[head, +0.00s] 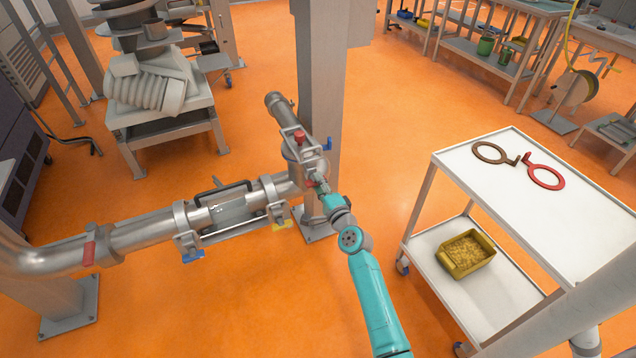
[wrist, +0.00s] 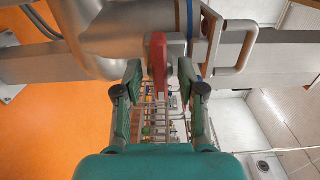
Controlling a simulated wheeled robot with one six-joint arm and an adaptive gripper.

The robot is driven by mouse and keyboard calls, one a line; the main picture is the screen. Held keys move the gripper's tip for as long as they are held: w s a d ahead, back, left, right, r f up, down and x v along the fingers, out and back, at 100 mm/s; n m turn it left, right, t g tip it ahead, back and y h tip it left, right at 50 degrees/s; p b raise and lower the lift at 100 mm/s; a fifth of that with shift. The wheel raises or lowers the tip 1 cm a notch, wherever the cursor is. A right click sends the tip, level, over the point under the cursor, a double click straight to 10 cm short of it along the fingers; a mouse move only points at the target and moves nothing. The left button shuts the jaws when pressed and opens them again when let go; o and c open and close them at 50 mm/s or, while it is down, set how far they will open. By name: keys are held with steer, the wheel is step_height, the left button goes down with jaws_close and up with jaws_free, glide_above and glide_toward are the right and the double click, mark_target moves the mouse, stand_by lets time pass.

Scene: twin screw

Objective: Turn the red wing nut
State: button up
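The red wing nut (wrist: 158,58) shows in the wrist view as a long red piece on the metal pipe fitting. Its near end lies between the two fingertips of my gripper (wrist: 160,75), which stand apart on either side with a visible gap. In the head view my gripper (head: 321,188) is at the pipe's upright fitting, and a small red part (head: 310,184) shows beside its tips. Contact is not visible. Another red part (head: 300,137) sits higher on the fitting, and a red piece (head: 90,254) is on the pipe at the left.
The steel pipe (head: 145,231) runs leftwards, with blue (head: 192,256) and yellow (head: 281,226) wing nuts below it. A grey column (head: 322,90) stands close behind. A white cart (head: 545,205) holds two ring tools and a yellow bin (head: 467,255). Orange floor lies between.

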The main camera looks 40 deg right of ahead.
steer(key=v, duration=1.1)
steer(key=s+a+f+n+g+y, duration=0.1)
steer(key=s+a+f+n, duration=0.25)
steer(key=s+a, duration=0.5)
steer(key=s+a+f+n+g, duration=0.1)
steer(key=s+a+f+n, duration=0.1)
steer(key=s+a+n, duration=0.6)
steer(key=s+a+r+n+y, duration=0.1)
steer(key=s+a+r+n, duration=0.1)
steer(key=s, duration=0.5)
steer(key=s+a+r+n+y, duration=0.1)
steer(key=s+a+r+n, duration=0.1)
steer(key=s+r+n, duration=0.2)
steer(key=s+a+r+n+y, duration=0.2)
steer(key=s+a+r+n, duration=0.1)
steer(key=s, duration=0.7)
steer(key=shift+s+r+n+g, duration=0.3)
steer(key=shift+r+n, duration=0.15)
steer(key=shift+r, duration=0.7)
steer(key=shift+a, duration=0.1)
